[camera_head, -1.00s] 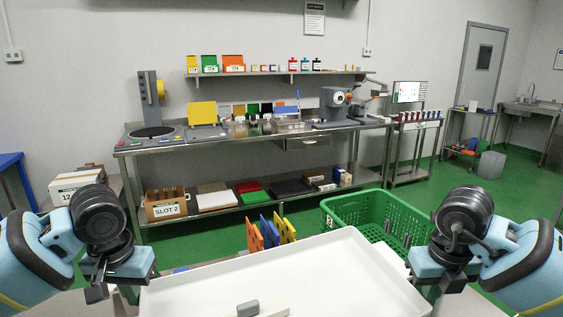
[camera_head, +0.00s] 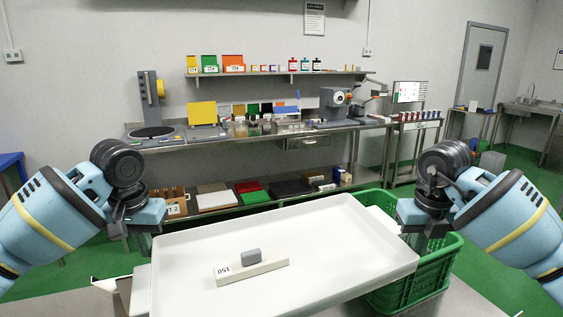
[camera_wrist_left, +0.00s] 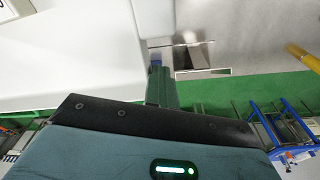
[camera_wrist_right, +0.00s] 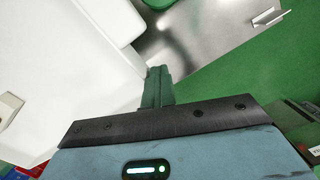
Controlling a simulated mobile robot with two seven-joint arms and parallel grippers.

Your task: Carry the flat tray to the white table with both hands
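The flat tray (camera_head: 340,285) is large, white and low-rimmed, and spans the lower middle of the head view. It tilts, with its right side higher in the picture. My left gripper (camera_head: 138,240) is at its left edge and my right gripper (camera_head: 420,238) at its right edge. Each wrist view shows closed-looking fingers against the tray's side, the left (camera_wrist_left: 158,80) and the right (camera_wrist_right: 156,82); the exact contact is partly hidden. I cannot pick out the white table.
A green crate (camera_head: 440,275) stands close below the tray's right side. A steel surface (camera_head: 475,302) lies beneath. A steel workbench (camera_head: 235,140) with machines stands along the back wall, with bins on its lower shelf. Green floor (camera_head: 70,245) is open at the left.

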